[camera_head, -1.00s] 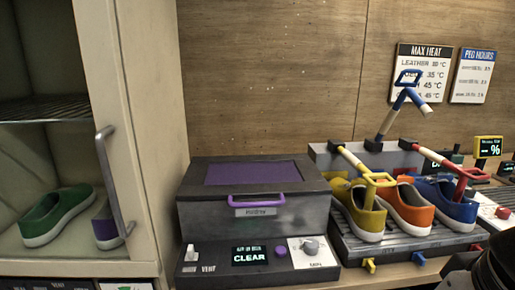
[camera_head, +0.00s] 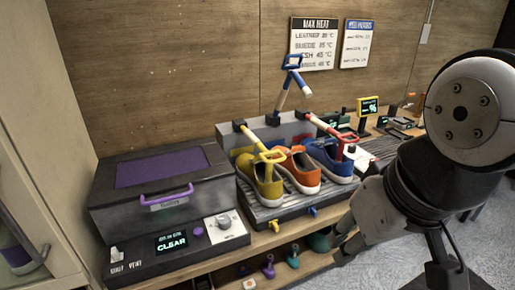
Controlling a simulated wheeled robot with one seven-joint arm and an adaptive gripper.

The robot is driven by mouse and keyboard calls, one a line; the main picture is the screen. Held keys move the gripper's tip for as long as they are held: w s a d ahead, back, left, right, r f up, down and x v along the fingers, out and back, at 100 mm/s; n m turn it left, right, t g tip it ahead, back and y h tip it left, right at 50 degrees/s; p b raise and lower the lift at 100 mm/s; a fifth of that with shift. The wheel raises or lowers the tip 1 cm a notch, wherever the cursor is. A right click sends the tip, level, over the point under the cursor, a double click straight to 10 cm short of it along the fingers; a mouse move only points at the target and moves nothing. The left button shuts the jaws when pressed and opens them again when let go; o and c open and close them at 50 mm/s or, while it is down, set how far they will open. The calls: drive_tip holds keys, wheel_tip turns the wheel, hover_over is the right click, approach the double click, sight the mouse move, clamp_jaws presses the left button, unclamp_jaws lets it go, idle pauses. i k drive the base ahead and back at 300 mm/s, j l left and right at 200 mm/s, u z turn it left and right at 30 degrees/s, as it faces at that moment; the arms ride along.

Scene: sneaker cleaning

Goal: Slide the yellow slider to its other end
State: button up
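The yellow slider (camera_head: 274,226) is a small yellow tab at the front edge of the grey shoe rack (camera_head: 290,207), below the yellow shoe. A blue tab (camera_head: 313,212) sits to its right on the same edge. My gripper (camera_head: 341,245) is at the lower right, in front of the shelf and right of the yellow slider, well apart from it. Its two fingers look spread with nothing between them. My arm hides the right end of the rack's front edge.
A dark box with a purple handle (camera_head: 167,197) and control panel is to the left. Coloured pegs (camera_head: 268,267) stand on the lower shelf. A cabinet (camera_head: 40,150) is far left.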

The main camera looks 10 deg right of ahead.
sight(274, 224)
drive_tip(key=z, duration=0.25)
drive_tip(key=k+j+u, duration=0.15)
drive_tip(key=i+l+u, duration=0.15)
drive_tip(key=k+j+u, duration=0.2)
drive_tip(key=u, duration=0.2)
drive_tip(key=k+j+u, duration=0.15)
drive_tip(key=j+u, duration=0.25)
